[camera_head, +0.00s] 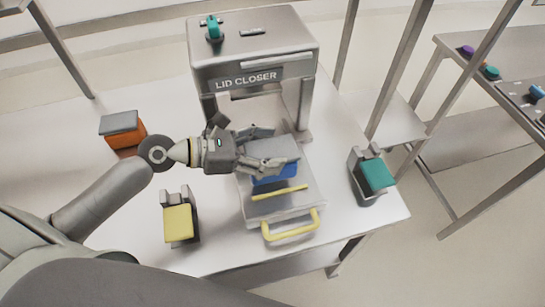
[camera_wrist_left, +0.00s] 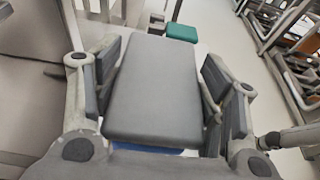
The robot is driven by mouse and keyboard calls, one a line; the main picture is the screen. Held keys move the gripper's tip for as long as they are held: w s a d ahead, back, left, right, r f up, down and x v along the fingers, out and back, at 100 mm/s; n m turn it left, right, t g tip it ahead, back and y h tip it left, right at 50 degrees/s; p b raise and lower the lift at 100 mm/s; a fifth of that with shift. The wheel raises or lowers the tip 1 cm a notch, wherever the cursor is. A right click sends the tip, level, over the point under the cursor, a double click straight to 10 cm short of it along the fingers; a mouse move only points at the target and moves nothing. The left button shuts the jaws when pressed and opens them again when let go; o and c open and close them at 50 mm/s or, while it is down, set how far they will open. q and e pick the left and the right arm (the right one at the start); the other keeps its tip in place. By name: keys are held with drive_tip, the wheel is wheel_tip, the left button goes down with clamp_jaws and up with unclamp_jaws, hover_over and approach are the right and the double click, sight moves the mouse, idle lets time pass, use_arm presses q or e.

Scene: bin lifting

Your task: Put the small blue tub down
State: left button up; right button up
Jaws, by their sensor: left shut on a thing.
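The small blue tub (camera_head: 274,179) has a grey lid (camera_head: 272,149) on top. It is at the front opening of the machine marked LID CLOSER (camera_head: 250,78), over the machine's grey tray (camera_head: 262,209). I cannot tell whether its underside touches the tray. My left gripper (camera_head: 265,146) is shut on the tub from the left. In the left wrist view the grey lid (camera_wrist_left: 155,90) fills the space between the two fingers, and a strip of blue tub (camera_wrist_left: 160,150) shows below it. My right gripper is not in view.
An orange tub (camera_head: 127,138) with a grey lid stands on the table's left. A yellow block in a holder (camera_head: 178,223) is at front left, and a teal one (camera_head: 376,174) at right. A yellow handle (camera_head: 290,226) sticks out at the tray's front. Another table (camera_head: 475,62) stands far right.

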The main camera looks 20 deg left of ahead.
use_arm(q)
drive_tip(key=shift+w+d+f, duration=0.25)
drive_tip(key=shift+w+f, duration=0.25)
drive_tip(key=f, duration=0.3)
drive_tip(key=shift+w+d+f, duration=0.1)
drive_tip(key=shift+w+f, duration=0.1)
drive_tip(key=shift+f, duration=0.2)
drive_tip(key=shift+f, duration=0.15)
drive_tip(key=o, duration=1.7)
